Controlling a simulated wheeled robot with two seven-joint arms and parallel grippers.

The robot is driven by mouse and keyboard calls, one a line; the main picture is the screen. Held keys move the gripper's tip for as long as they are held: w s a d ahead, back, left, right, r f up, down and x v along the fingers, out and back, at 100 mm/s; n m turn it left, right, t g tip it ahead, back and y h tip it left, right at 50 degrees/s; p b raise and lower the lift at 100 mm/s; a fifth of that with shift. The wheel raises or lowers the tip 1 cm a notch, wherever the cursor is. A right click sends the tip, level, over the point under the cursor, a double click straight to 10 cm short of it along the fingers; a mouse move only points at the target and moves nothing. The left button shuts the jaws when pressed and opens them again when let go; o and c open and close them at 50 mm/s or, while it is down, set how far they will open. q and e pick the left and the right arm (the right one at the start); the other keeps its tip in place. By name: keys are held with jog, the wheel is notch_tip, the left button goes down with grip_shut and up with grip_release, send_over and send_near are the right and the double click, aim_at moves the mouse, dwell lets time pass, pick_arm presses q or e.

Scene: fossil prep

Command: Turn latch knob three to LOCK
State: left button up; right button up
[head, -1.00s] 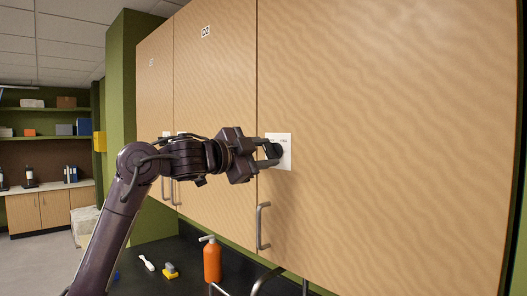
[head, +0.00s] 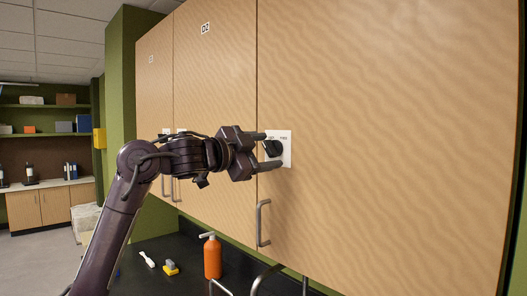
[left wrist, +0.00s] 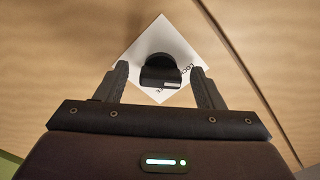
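The black latch knob (head: 273,148) sits on a white plate (head: 287,160) on the large nearest cabinet door, just right of the door seam. In the left wrist view the knob (left wrist: 160,72) shows a small light mark near its right end, close to partly hidden lettering that seems to read LOCK. My left gripper (head: 267,151) is open, one finger above the knob and one below it. In the left wrist view its fingers (left wrist: 160,84) stand on both sides of the knob with visible gaps. My right gripper is not in view.
A metal door handle (head: 263,223) hangs below the plate. Door D2 (head: 214,120) and another door lie to the left. An orange bottle (head: 212,257), a yellow-and-grey block (head: 170,267) and a white brush (head: 147,259) are on the dark counter below.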

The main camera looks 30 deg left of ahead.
pick_arm(q)
jog(key=shift+s+a+b, duration=0.15)
jog(key=shift+s+b, duration=0.15)
jog(key=b+v, duration=0.3)
jog(key=v, duration=0.4)
dwell(0.5)
